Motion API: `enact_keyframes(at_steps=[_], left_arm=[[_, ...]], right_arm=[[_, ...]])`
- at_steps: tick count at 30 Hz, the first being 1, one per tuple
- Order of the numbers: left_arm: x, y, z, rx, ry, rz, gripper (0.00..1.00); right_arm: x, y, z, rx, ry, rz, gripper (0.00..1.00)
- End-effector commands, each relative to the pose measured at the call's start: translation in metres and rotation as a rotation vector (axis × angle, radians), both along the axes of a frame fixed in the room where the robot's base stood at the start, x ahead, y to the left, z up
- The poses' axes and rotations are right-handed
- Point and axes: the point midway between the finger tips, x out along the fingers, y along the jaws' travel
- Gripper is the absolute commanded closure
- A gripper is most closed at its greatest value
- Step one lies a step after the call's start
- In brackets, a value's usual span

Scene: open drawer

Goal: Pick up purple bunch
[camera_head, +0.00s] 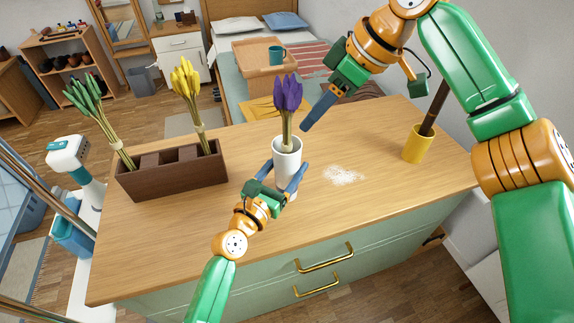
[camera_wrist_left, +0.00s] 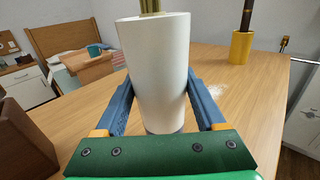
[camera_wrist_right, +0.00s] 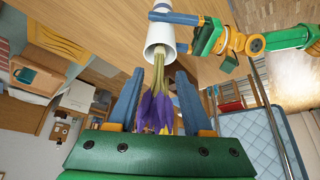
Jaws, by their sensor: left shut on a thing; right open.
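The purple bunch (camera_head: 288,95) stands upright in a white vase (camera_head: 287,155) on the wooden countertop, with its stems inside the vase. My left gripper (camera_head: 285,172) is shut on the vase, its blue fingers on either side, as the left wrist view (camera_wrist_left: 160,90) also shows. My right gripper (camera_head: 310,118) is open just right of the purple heads in the head view. In the right wrist view the purple bunch (camera_wrist_right: 160,108) lies between the open fingers of this gripper (camera_wrist_right: 160,74). Whether a finger touches it I cannot tell.
A brown divided box (camera_head: 172,177) on the left of the countertop (camera_head: 240,230) holds a green bunch (camera_head: 95,112) and a yellow bunch (camera_head: 187,82). A yellow cup (camera_head: 418,145) with a dark stick stands right. White grains (camera_head: 344,175) lie between vase and cup.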

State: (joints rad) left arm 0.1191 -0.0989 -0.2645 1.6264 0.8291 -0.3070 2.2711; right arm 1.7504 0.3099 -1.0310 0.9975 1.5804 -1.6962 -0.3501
Motion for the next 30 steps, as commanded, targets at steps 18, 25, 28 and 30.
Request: enact_keyframes(at_steps=[18, 25, 28, 30], left_arm=[[0.0, 0.0, -0.001, 0.0, 0.002, -0.001, 1.0], [0.0, 0.0, -0.001, 0.0, 0.002, -0.001, 1.0], [0.0, 0.0, -0.001, 0.0, 0.002, -0.001, 1.0], [0.0, 0.0, -0.001, 0.0, 0.002, -0.001, 1.0]], right_arm=[[-0.034, 0.024, -0.016, -0.204, -0.213, 0.781, 0.39], [-0.026, 0.031, 0.014, -0.598, -0.606, 1.656, 0.39], [-0.023, 0.033, 0.025, -0.731, -0.684, 1.921, 0.39], [-0.021, 0.033, 0.031, -0.795, -0.711, 2.048, 0.39]])
